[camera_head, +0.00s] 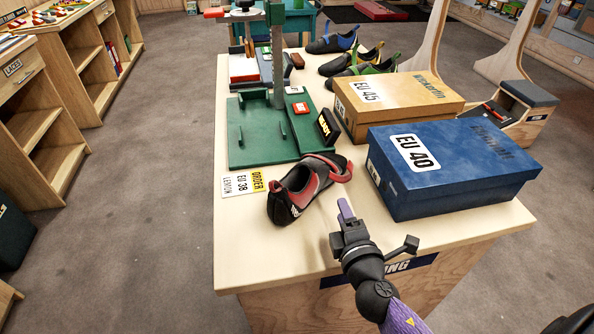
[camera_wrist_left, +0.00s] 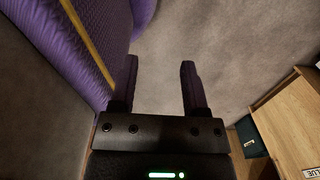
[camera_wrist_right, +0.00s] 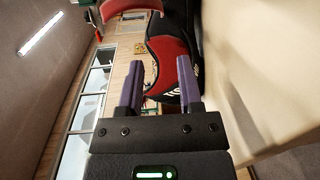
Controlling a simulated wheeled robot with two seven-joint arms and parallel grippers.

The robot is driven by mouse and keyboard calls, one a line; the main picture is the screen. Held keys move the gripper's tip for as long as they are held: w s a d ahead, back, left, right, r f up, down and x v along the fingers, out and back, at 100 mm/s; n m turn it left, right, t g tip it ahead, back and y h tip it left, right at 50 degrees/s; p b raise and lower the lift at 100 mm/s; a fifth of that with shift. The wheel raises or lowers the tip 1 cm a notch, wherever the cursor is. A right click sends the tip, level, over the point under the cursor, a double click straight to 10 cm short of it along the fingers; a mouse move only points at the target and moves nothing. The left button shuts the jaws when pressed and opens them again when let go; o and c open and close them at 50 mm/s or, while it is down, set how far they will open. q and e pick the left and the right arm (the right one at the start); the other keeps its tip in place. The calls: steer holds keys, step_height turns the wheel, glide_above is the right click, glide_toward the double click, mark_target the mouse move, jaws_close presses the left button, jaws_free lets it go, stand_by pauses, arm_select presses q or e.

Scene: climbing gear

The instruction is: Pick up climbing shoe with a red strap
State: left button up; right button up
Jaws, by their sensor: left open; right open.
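The climbing shoe with a red strap (camera_head: 302,190) is black and red. It lies on the near part of the pale table (camera_head: 240,262), with its strap loop toward the right. In the right wrist view the shoe (camera_wrist_right: 170,48) shows just beyond the fingers, partly hidden by them. My right gripper (camera_head: 345,208) is open and empty, close to the right of the shoe. Its purple fingers also show in the right wrist view (camera_wrist_right: 159,80), with a gap between them. My left gripper (camera_wrist_left: 159,70) is open and empty above the floor; it is outside the head view.
A blue EU 40 box (camera_head: 455,168) stands close to the right of the shoe, with a tan EU 45 box (camera_head: 400,100) behind it. A green stand (camera_head: 250,135) and an order card (camera_head: 244,185) are behind and left. Other shoes (camera_head: 335,40) lie at the back. The front-left tabletop is clear.

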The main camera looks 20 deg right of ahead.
steer(key=b, duration=0.2)
glide_toward(327, 173)
steer(key=x, duration=0.5)
steer(key=shift+w+d, duration=0.1)
steer(key=shift+w, duration=0.25)
arm_select(q)
steer(key=shift+s+a+f, duration=0.25)
steer(key=shift+s+f, duration=0.15)
steer(key=shift+s, duration=0.15)
steer(key=shift+s+a+f, duration=0.2)
steer(key=shift+s+f, duration=0.15)
steer(key=shift+s, duration=0.2)
arm_select(e)
steer(key=shift+r, duration=0.1)
arm_select(q)
steer(key=shift+w, duration=0.2)
arm_select(e)
jaws_close()
arm_select(q)
steer(key=shift+s, duration=0.15)
